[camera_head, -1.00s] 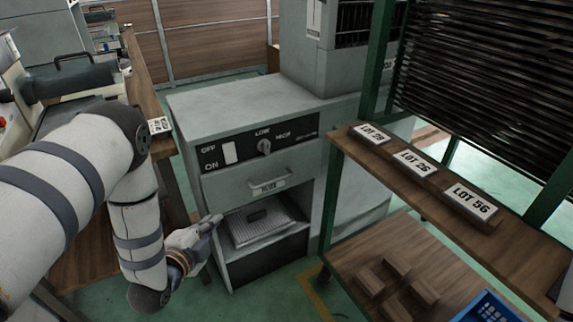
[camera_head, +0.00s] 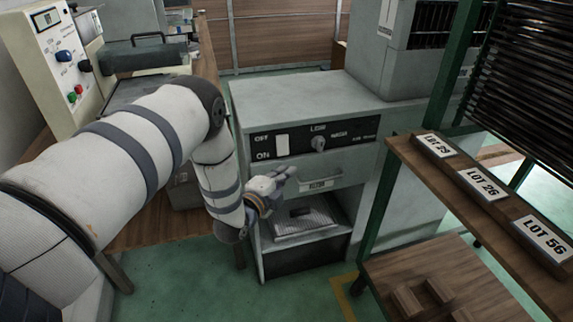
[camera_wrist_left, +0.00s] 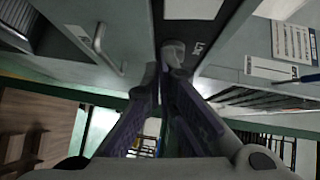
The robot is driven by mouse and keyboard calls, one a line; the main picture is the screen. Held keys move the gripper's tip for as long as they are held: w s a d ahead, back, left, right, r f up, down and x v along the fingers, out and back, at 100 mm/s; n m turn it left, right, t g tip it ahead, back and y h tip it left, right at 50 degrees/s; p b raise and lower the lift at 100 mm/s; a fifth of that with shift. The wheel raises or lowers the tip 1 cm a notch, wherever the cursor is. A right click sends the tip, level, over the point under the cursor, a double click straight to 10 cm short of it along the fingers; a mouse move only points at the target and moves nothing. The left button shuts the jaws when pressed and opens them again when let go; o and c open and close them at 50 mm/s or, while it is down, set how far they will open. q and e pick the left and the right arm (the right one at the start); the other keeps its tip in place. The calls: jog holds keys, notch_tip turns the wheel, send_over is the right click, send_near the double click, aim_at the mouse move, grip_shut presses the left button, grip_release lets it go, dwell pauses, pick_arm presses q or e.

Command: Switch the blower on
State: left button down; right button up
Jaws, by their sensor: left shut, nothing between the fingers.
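The blower is a grey cabinet (camera_head: 300,95) with a black control panel (camera_head: 345,138) in the head view. My left gripper (camera_head: 287,174) is shut and empty, just below the switch in the picture, in front of the drawer. In the left wrist view its fingertips (camera_wrist_left: 173,62) point at the black panel, where a pale rectangle (camera_wrist_left: 192,9), likely the switch, shows. My right gripper is out of view.
A drawer handle (camera_head: 320,178) sticks out below the panel, above an open bay with a metal tray (camera_head: 305,222). A wooden shelf with lot labels (camera_head: 483,186) and green posts stands close at right. A beige instrument box (camera_head: 60,60) stands at left.

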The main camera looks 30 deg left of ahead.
aim_at(283, 145)
pick_arm(q)
jog(key=shift+w+a+f+b, duration=0.25)
jog(key=shift+w+a, duration=0.55)
jog(key=shift+w, duration=0.25)
jog(key=shift+w+a+f+b, duration=0.1)
jog(key=shift+w+a+f, duration=0.15)
jog(key=shift+w+a, duration=0.65)
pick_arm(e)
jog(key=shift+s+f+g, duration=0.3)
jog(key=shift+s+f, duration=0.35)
pick_arm(q)
jog(key=shift+w+d, duration=0.15)
